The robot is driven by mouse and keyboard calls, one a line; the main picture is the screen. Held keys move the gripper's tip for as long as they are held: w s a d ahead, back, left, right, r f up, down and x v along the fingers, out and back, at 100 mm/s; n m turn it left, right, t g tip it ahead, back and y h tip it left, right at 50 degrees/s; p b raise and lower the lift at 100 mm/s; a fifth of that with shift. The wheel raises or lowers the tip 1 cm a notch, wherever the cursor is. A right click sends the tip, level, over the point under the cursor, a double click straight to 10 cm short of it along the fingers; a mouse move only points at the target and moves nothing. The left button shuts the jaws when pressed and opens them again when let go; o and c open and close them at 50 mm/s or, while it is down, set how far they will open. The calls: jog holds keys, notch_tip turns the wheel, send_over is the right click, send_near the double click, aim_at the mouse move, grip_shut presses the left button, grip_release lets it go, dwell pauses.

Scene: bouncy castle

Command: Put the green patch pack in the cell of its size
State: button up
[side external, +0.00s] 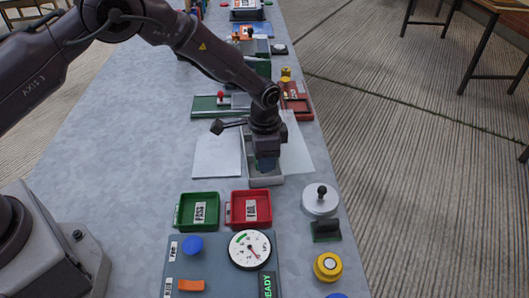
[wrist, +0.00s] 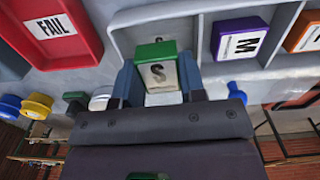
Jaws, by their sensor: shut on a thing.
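My gripper (wrist: 158,78) is shut on the green patch pack (wrist: 157,62), which has a green top edge and a pale label reading "S". A finger lies on each side of it. The pack is in or just above the left cell of the grey divided tray (wrist: 118,38); its height over the floor cannot be told. In the side view my gripper (side external: 265,163) points down over the tray (side external: 265,182) and hides the pack. An orange pack (wrist: 303,32) lies in the right cell.
A red FAIL tray (side external: 249,208) and a green PASS tray (side external: 197,211) stand in front of the divided tray. A panel with a dial (side external: 250,250) is nearer. White sheets (side external: 216,155) lie beside the divided tray. The table's left part is clear.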

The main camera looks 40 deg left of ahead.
jog(key=o, duration=1.2)
jog(key=shift+r, duration=1.75)
dwell(2.7)
jog(key=shift+r, duration=0.25)
jog(key=shift+r, duration=0.15)
dwell(0.4)
jog(key=shift+r, duration=0.85)
